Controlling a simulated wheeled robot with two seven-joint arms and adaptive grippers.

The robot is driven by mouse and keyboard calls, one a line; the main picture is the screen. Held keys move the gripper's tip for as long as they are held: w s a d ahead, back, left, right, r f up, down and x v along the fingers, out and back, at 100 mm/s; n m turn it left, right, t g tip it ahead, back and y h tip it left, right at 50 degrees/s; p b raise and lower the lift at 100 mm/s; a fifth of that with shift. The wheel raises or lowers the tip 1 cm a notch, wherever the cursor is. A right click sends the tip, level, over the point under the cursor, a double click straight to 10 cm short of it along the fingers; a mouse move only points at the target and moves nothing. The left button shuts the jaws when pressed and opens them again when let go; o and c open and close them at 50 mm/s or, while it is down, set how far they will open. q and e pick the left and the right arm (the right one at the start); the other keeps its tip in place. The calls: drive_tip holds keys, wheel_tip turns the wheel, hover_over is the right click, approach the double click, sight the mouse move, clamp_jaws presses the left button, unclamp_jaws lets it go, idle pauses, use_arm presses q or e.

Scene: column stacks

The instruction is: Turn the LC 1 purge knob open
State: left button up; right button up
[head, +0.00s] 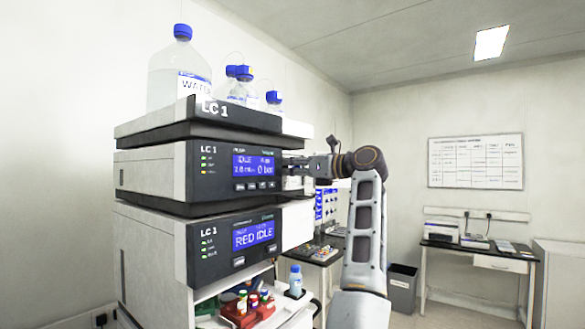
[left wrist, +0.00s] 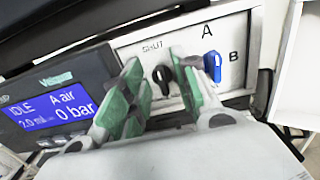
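The LC 1 pump module (head: 150,172) stands in the middle of the stack, its screen reading IDLE and 0 bar. In the left wrist view its pale side panel (left wrist: 233,38) carries a black knob (left wrist: 162,76) under the word SHUT, likely the purge knob. A blue knob (left wrist: 212,65) sits to its right, near letters A and B. My left gripper (head: 288,166) is at the right part of this module. Its green-padded fingers (left wrist: 157,64) are apart, one on each side of the black knob in the picture; contact cannot be told. My right gripper is out of view.
Bottles with blue caps (head: 183,72) stand on the stack's top tray (head: 140,123). The lower module (head: 150,250) reads RED IDLE. Below it, a small bottle (head: 295,280) and a red vial rack (head: 240,315) sit on a shelf. A bench with a printer (head: 441,230) is at the back right.

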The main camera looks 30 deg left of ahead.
use_arm(q)
clamp_jaws()
drive_tip(key=shift+n, duration=0.4)
drive_tip(key=shift+s+n+p, duration=0.1)
drive_tip(key=shift+n+p, duration=0.25)
drive_tip(key=shift+n, duration=0.85)
drive_tip(key=n, duration=0.9)
drive_tip(key=f+n, duration=0.1)
drive_tip(key=n, duration=0.4)
drive_tip(key=shift+s+n, duration=0.3)
